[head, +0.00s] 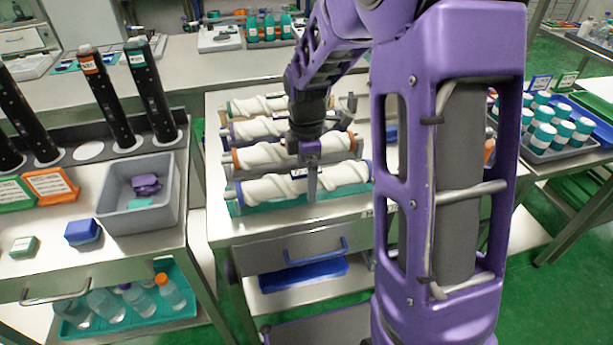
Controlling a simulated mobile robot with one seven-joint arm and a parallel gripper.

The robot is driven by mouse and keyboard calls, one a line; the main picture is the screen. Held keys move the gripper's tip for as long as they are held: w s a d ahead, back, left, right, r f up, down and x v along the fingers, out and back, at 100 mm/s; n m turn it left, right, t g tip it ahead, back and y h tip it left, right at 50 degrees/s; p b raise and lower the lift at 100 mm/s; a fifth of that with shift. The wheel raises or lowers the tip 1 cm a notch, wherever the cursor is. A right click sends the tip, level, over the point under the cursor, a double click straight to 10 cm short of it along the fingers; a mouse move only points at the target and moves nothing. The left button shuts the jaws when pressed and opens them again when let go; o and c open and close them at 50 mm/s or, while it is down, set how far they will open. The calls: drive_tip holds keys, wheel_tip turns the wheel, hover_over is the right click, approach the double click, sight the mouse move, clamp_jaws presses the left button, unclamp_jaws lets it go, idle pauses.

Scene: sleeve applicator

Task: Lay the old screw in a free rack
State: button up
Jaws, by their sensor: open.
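Several white spiral screws lie side by side in racks on the middle steel table: a front one with blue ends (268,190), one behind it with orange ends (258,156), one with purple ends (255,129) and a rear one (262,104). I cannot tell which is the old one. The front screw lies over a teal rack (238,209). My gripper (313,188) is open and points down at the front screw, in front of its middle. Its fingers show nearly edge-on, so I cannot tell whether they straddle or touch the screw. No rack is clearly seen empty.
A grey bin (165,205) with purple and teal items stands on the left bench, beside tall black cylinders (150,90) in holders. A blue drawer handle (315,251) sticks out below the screws. My arm hides the table's right part.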

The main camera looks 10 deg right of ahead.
sight(306, 173)
wheel_tip(306, 173, up, 12)
drive_tip(key=p, duration=0.2)
drive_tip(key=shift+r, duration=0.2)
idle(0.3)
